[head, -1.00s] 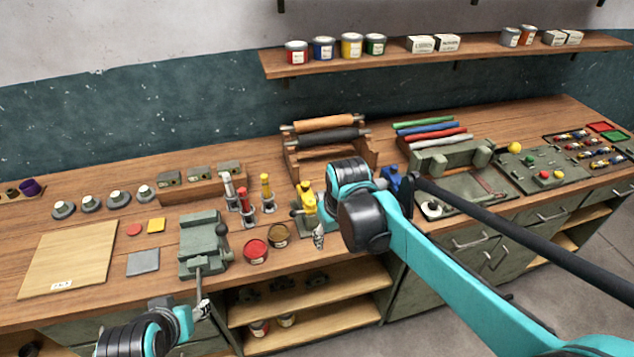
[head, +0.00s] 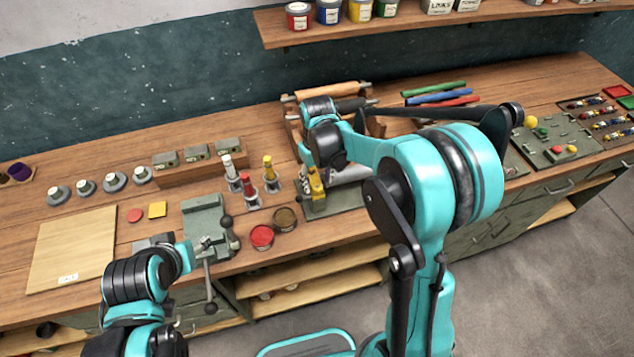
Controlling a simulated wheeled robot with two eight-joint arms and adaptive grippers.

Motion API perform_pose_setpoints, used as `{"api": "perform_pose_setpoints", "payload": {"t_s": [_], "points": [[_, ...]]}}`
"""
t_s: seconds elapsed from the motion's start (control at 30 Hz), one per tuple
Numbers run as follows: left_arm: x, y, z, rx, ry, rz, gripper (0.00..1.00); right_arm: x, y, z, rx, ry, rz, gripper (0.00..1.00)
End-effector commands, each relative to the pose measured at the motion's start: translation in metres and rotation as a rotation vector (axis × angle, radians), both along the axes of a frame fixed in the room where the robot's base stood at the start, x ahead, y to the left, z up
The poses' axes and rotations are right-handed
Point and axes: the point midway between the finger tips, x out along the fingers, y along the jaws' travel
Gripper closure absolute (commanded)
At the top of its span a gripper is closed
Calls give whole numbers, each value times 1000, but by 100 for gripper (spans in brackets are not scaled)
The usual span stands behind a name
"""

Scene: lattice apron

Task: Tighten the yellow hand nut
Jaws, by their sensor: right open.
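A yellow upright fixture (head: 317,184) stands on a dark base near the front edge of the bench. A round yellow knob (head: 530,121) sits at the back of the control panel at right. I cannot tell which of these, if either, is the hand nut. My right gripper (head: 303,180) is open, small in the picture, and points down beside the yellow fixture on its left. Whether it touches the fixture is unclear. My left gripper (head: 203,243) is in front of the green vise (head: 204,214), by its handle; its fingers are too small to read.
A roller rack (head: 290,120) is behind the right wrist. A wooden board (head: 72,245) lies at left. My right arm hides part of the bench.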

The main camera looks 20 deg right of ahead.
Motion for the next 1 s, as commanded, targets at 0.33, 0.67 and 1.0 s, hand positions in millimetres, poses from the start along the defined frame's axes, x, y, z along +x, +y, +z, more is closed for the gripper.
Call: {"api": "perform_pose_setpoints", "payload": {"t_s": [0.33,0.67,1.0], "points": [[0,0,-2,0,0,0,50,0,0,-16,0,0,0,50],[0,0,-2,0,0,0,50,0,0,-16,0,0,0,100],[0,0,-9,0,0,0,50,0,0,-18,0,0,-185,100]]}}
